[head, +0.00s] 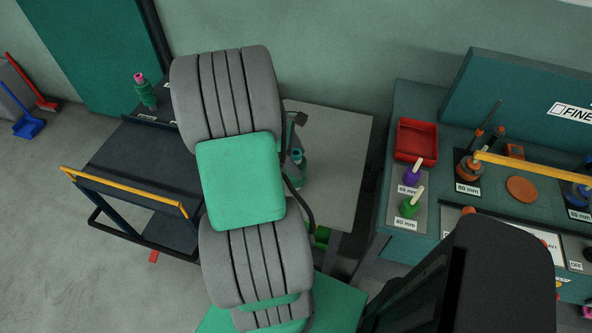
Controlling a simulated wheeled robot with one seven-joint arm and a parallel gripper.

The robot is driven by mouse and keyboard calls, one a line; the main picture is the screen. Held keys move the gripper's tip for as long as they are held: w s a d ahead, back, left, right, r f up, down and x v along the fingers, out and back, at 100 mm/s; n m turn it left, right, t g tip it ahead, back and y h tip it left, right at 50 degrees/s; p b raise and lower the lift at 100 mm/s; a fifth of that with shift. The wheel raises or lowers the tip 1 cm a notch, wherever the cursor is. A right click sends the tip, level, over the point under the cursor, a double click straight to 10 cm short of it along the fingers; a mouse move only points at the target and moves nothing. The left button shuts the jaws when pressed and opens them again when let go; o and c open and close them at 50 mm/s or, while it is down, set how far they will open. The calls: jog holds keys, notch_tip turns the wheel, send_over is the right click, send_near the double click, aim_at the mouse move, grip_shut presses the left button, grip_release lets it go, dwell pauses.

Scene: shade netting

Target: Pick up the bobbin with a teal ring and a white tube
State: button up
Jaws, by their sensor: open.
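A teal object (299,172), seemingly a bobbin, stands on the grey table just right of my arm. My arm covers part of it, and I cannot make out a white tube on it. Another teal-green bobbin (147,94) with a pink tube stands at the back left, by the dark cart. A purple bobbin (411,176) and a green bobbin (409,208), both with pale tubes, stand on the bench at right. My gripper is hidden behind my own arm, which fills the middle of the view.
The grey table (345,150) has bare room on its right side. A dark cart (140,160) with a yellow handle stands at left. The teal bench (430,105) at right holds a red tray (417,142), an orange disc (521,189) and a yellow bar (535,166).

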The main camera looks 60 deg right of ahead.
jog(key=shift+c, duration=0.4)
grip_shut()
dwell(0.4)
